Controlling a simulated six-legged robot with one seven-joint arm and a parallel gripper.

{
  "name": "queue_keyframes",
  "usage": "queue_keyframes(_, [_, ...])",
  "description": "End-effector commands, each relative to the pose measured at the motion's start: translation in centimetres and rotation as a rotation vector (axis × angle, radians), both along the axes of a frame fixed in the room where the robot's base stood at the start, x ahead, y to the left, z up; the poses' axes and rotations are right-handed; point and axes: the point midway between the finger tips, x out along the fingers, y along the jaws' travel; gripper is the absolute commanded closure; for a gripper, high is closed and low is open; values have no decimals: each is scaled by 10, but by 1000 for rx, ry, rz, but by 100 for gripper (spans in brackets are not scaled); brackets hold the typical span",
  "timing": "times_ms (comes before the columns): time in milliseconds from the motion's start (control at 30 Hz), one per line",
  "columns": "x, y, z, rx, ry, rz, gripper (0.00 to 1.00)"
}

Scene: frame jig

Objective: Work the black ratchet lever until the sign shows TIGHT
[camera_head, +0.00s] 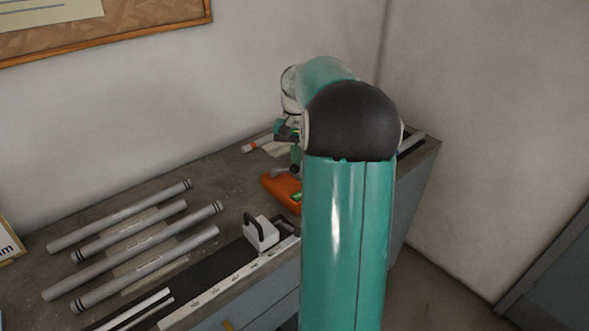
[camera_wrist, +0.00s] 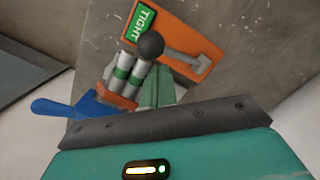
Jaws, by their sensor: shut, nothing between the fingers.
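The orange ratchet unit (camera_wrist: 176,24) carries a green sign (camera_wrist: 139,25) that reads TIGHT in the wrist view. Its lever is a grey arm (camera_wrist: 188,60) ending in a black ball knob (camera_wrist: 150,45). In the head view the orange unit (camera_head: 280,188) sits on the bench, partly hidden behind my arm, with the black knob (camera_head: 293,169) above it. My gripper (camera_wrist: 157,70) is shut and empty, its green fingers pointing toward the unit just below the knob in the wrist picture. I cannot tell whether the fingers touch the knob.
Several grey tubes (camera_head: 135,265) lie on the bench at left. A white block with a black handle (camera_head: 262,233) stands by the scaled rail (camera_head: 215,288). In the wrist view, silver-green cylinders (camera_wrist: 120,75) and a blue handle (camera_wrist: 65,109) lie left of the fingers. A wall stands behind.

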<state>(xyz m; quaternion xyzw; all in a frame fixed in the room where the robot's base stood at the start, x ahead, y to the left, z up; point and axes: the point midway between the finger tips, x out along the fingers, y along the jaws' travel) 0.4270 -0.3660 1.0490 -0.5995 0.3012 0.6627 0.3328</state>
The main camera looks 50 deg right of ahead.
Motion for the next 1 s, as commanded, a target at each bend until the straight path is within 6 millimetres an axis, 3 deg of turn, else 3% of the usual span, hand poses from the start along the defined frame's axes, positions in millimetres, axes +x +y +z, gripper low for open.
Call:
queue_keyframes(167, [2,-2,22,-3,-3,1,100])
queue_keyframes(633, [8,-10,118,-3,-2,0,100])
queue_keyframes(800, [8,-10,134,-1,-1,1,100])
queue_keyframes(1000, [8,-11,136,-1,-1,0,100])
